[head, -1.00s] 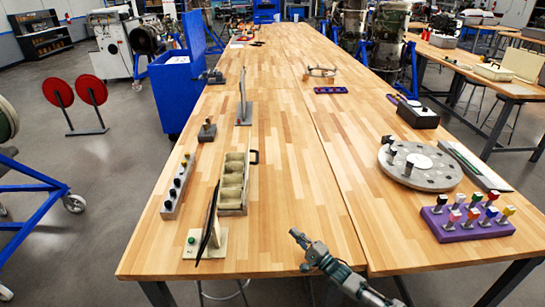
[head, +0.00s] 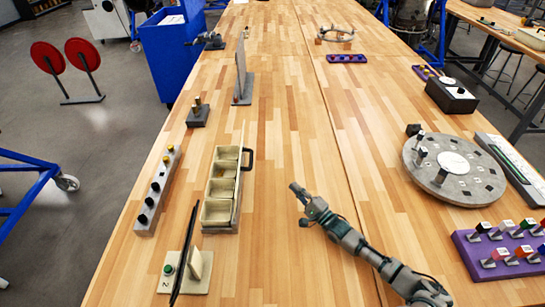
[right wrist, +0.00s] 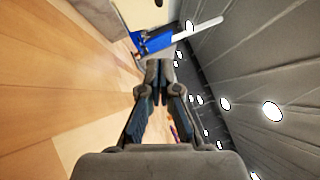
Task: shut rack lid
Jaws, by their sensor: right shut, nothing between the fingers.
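The rack (head: 218,213) is a long beige tray with several open compartments, on the left half of the table. Its lid (head: 238,180) stands up along the rack's right side, seen nearly edge-on, with a black handle (head: 249,158) sticking out to the right. The compartments are uncovered. My right gripper (head: 295,188) is to the right of the rack and lid, apart from them, pointing up and left, shut and empty. It also shows shut in the right wrist view (right wrist: 159,68). My left gripper is not in view.
A black panel on a stand (head: 185,262) is in front of the rack. A grey knob strip (head: 157,190) lies to its left. A round grey plate (head: 455,168) and a purple block (head: 500,252) are at the right. The table between rack and plate is clear besides my right arm.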

